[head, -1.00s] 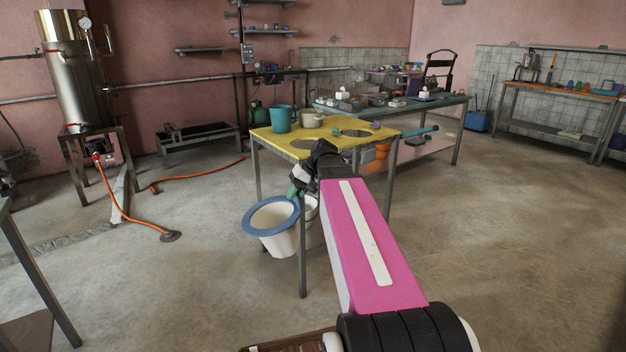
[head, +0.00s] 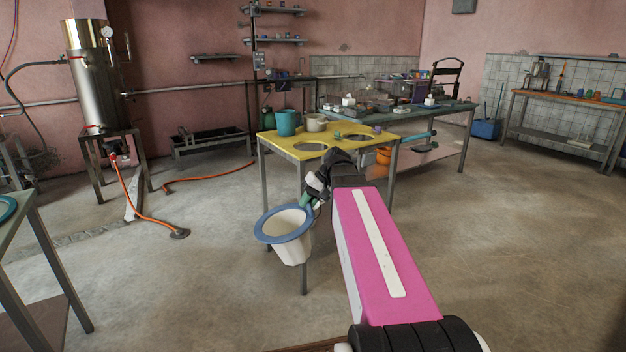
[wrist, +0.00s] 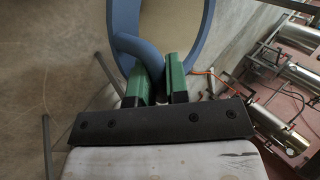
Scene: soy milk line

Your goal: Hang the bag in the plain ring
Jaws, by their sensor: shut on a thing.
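The bag (head: 290,248) is white with a wide blue rim (head: 268,236) and hangs from my gripper (head: 307,200) in the head view, in front of the yellow table's near edge and below its top. In the wrist view my gripper (wrist: 160,78) has its green fingers shut on the bag's blue loop handle (wrist: 137,45). The yellow table top has two round openings, a left one (head: 309,147) and a right one (head: 357,136). I cannot tell from these frames which is the plain ring.
A steel tank (head: 93,80) with an orange hose is at left.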

